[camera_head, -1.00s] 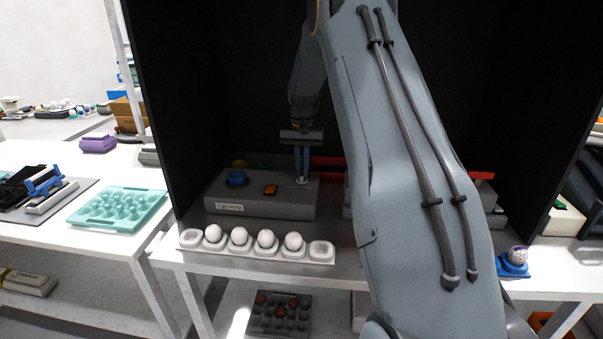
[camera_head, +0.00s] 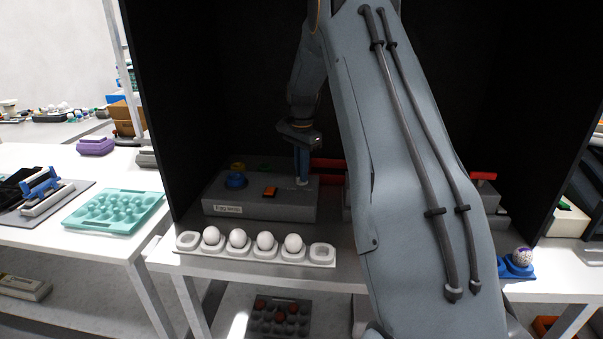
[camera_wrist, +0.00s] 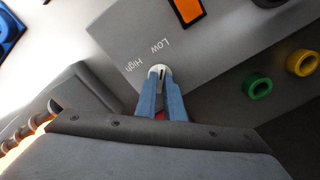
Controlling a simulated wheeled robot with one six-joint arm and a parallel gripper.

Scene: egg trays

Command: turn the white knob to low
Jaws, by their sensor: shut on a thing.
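The white knob (camera_wrist: 158,71) stands on the grey box between the "High" and "Low" lettering. It shows small at the right end of the box top in the head view (camera_head: 303,183). My gripper (camera_wrist: 160,84) points down and is shut on the knob, one blue-grey finger on each side. It also shows in the head view (camera_head: 302,177). The "Low" label (camera_wrist: 159,46) lies above the knob in the wrist view and the "High" label (camera_wrist: 135,66) to its left. A dark line marks the knob's top; I cannot tell exactly which label it faces.
Green (camera_wrist: 258,86) and yellow (camera_wrist: 301,63) round parts lie nearby. A white egg holder (camera_head: 322,255) with several eggs stands in front. Dark walls enclose the area.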

